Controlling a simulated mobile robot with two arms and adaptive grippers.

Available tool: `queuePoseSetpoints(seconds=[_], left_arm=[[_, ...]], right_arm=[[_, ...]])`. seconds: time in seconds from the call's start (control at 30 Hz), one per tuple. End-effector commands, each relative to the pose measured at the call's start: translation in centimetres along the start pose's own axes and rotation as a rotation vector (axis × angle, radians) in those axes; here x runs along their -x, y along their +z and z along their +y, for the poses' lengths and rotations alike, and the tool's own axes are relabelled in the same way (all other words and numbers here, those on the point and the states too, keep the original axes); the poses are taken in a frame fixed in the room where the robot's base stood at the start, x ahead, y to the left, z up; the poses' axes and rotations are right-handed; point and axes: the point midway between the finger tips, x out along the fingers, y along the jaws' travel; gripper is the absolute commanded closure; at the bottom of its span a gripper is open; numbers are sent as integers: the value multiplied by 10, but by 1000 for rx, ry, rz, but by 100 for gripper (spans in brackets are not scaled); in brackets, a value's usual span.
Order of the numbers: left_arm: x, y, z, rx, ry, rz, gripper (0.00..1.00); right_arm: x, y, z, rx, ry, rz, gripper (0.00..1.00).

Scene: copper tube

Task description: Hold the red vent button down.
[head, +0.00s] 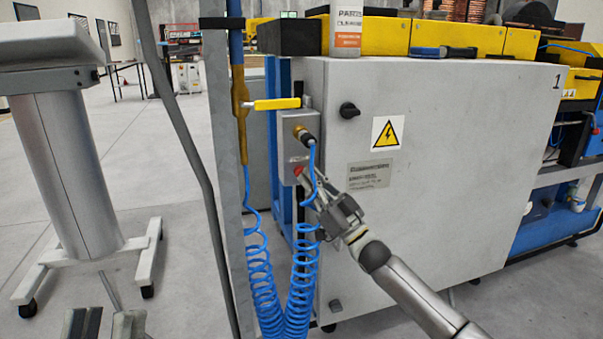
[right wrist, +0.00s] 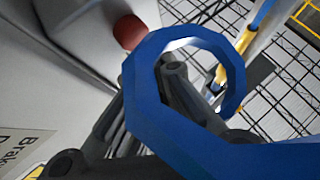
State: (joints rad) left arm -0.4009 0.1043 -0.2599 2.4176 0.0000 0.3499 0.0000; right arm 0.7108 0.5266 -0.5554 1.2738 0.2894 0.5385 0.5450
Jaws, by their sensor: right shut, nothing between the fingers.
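The red vent button (head: 298,171) is on the front of a small grey box (head: 293,150) beside the big cabinet. It also shows as a red knob at the upper left of the right wrist view (right wrist: 129,32). My right gripper (head: 309,186) is shut and empty, its fingertips close to the button at its lower right. Contact or pressing cannot be told. In the right wrist view a loop of blue coiled hose (right wrist: 140,92) crosses in front of the fingers and partly hides them. My left gripper (head: 106,325) is open at the bottom left edge, far from the box.
Blue coiled hose (head: 268,285) hangs below the box, right by my right gripper. A yellow valve handle (head: 276,104) sits above on a grey post (head: 231,220). The grey cabinet (head: 450,160) fills the right side. A wheeled white stand (head: 65,160) is at left.

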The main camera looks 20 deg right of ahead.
Motion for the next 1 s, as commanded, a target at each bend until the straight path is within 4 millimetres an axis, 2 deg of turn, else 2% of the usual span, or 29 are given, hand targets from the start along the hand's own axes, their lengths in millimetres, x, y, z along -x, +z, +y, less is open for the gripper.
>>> queuePoseSetpoints(seconds=[0.2,0.6,1.0], left_arm=[[0,8,-1,-3,-2,-46,60],[-1,10,-1,-4,-2,-60,60],[6,51,-6,-13,-12,-292,60]], right_arm=[[1,-2,-1,1,0,1,100],[2,-2,-2,1,0,0,100],[9,-8,-7,0,0,0,100]])
